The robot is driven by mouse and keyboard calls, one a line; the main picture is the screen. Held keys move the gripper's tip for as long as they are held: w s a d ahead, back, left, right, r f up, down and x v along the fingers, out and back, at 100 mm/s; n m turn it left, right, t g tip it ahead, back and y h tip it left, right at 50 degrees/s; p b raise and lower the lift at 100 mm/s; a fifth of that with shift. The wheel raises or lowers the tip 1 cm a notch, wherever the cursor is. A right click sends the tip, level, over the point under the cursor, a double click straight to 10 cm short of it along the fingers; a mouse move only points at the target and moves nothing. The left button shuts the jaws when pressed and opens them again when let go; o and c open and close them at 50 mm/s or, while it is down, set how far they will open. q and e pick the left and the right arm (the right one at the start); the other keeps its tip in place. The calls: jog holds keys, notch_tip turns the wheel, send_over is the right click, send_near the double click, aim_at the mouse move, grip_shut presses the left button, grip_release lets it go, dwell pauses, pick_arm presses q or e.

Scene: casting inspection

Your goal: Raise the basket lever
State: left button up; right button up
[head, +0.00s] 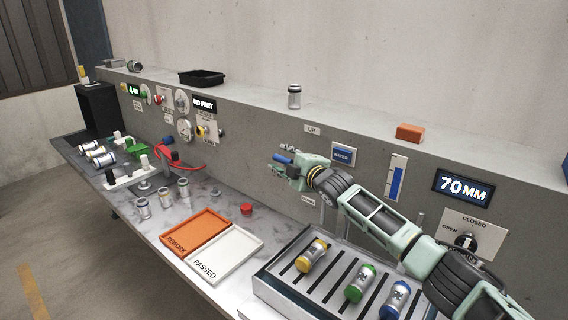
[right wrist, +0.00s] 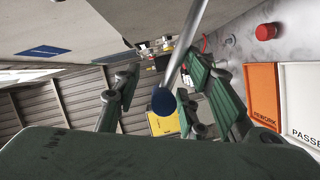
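The basket lever is a metal rod (right wrist: 184,45) ending in a dark blue knob (right wrist: 163,101) in the right wrist view. My right gripper (right wrist: 164,92) has its fingers apart, one on each side of the knob; I see no clear contact. In the head view the right gripper (head: 282,167) is at the grey wall, with the blue knob (head: 283,158) at its fingers, below the "UP" label (head: 312,129) and above a lower label (head: 308,200). The slatted rack (head: 283,281) carries castings with yellow (head: 312,255), green (head: 360,284) and blue (head: 394,300) ends. My left gripper is out of view.
The orange rework tray (head: 194,233) and white passed tray (head: 226,256) lie left of the rack. A red button (head: 246,209) is behind them. A display reading 70 MM (head: 464,187) and an open/closed knob (head: 466,241) are on the wall at right.

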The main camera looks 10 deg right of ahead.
jog(key=shift+d+f, duration=0.1)
jog(key=shift+f, duration=0.1)
dwell(0.4)
jog(key=shift+s, duration=0.1)
jog(key=shift+s+d, duration=0.1)
jog(key=shift+s, duration=0.55)
jog(key=v, duration=1)
jog(key=shift+s+r, duration=0.2)
jog(key=shift+s, duration=0.05)
jog(key=shift+d+f, duration=0.1)
jog(key=shift+d, duration=0.05)
